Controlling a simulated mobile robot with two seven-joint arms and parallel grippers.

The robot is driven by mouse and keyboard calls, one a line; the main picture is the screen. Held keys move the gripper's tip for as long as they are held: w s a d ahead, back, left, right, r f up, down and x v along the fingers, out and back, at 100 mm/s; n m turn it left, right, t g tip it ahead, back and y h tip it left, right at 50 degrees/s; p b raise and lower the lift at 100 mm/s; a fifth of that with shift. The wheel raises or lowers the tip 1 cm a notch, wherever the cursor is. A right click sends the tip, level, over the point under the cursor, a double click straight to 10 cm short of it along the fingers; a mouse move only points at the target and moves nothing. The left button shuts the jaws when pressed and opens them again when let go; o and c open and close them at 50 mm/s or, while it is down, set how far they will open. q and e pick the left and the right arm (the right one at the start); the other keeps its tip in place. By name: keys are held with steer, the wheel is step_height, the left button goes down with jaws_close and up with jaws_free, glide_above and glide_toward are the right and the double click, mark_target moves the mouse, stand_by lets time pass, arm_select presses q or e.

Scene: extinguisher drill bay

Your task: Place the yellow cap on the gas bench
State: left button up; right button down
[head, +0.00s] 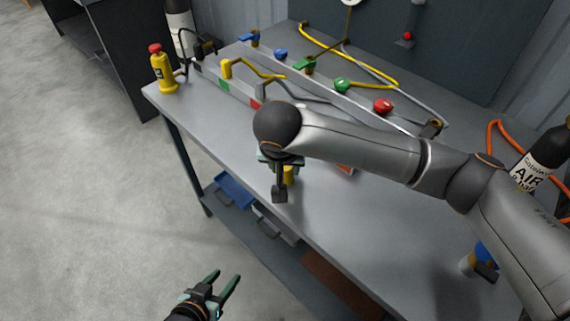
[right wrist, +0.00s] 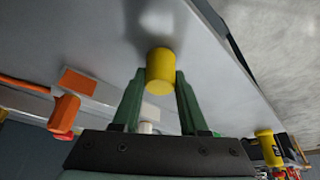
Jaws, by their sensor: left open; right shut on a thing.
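The yellow cap (right wrist: 160,66) is a short cylinder held between the fingers of my right gripper (right wrist: 158,84) in the right wrist view. In the head view only a yellow sliver of the cap (head: 289,173) shows behind my right gripper (head: 283,180), over the front part of the gas bench (head: 370,215). The cap is close to the grey top, with a dark shadow beside it; I cannot tell whether it touches. My left gripper (head: 222,290) is open and empty, over the floor in front of the bench.
A rail with a green knob (head: 342,85) and a red knob (head: 383,106) runs along the bench. A yellow canister (head: 162,75) stands at the far left corner. A dark AIR cylinder (head: 545,155) is at the right. The front strip of the top is mostly clear.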

steer(key=c, duration=0.6)
jaws_free()
steer(key=shift+f, duration=0.1)
arm_select(q)
steer(key=shift+f, duration=0.1)
arm_select(e)
steer(key=shift+o, duration=0.8)
steer(key=shift+r, duration=0.25)
arm_select(q)
steer(key=shift+s+a+r+p, duration=0.25)
steer(key=shift+a+r+p, duration=0.2)
steer(key=shift+a+p, duration=0.45)
arm_select(e)
steer(key=v, duration=1.2)
arm_select(q)
steer(key=shift+d, duration=0.2)
